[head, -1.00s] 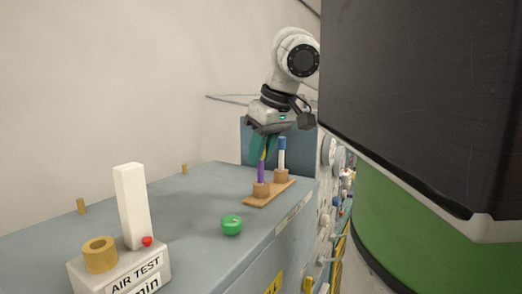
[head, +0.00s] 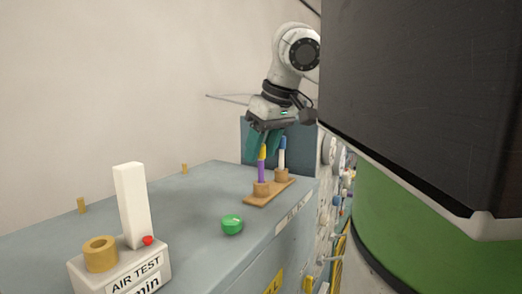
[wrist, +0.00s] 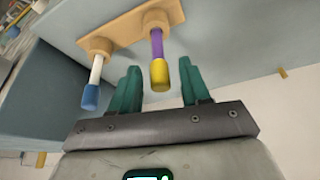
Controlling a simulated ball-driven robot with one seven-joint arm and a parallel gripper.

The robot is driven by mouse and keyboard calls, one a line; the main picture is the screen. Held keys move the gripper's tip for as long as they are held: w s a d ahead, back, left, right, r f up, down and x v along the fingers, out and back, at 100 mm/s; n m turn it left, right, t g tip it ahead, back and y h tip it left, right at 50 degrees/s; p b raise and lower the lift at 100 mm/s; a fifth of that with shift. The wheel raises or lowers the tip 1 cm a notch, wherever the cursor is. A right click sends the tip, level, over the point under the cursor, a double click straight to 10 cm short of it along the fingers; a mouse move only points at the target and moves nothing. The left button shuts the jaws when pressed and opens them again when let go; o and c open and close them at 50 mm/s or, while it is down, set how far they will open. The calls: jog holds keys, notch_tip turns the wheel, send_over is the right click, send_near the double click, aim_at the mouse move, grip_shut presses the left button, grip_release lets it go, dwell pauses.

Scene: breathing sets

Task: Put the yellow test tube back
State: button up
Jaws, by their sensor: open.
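The yellow test tube (head: 262,165) has a purple body and a yellow cap. It stands upright in the near round holder of the wooden rack (head: 252,202). In the wrist view the yellow tube (wrist: 160,73) shows between the green fingers, with gaps on both sides. My gripper (head: 265,147) is open, at and behind the tube's cap in the head view. It also shows in the wrist view (wrist: 162,88), with nothing held.
A white tube with a blue cap (head: 282,153) stands in the rack's other holder. A green ball-like button (head: 232,225) sits on the grey cabinet top (head: 190,215). An air test box (head: 135,270) is at front left. A large dark panel (head: 420,110) blocks the right.

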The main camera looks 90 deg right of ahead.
jog(key=v, duration=1.1)
jog(key=shift+s+r, duration=0.1)
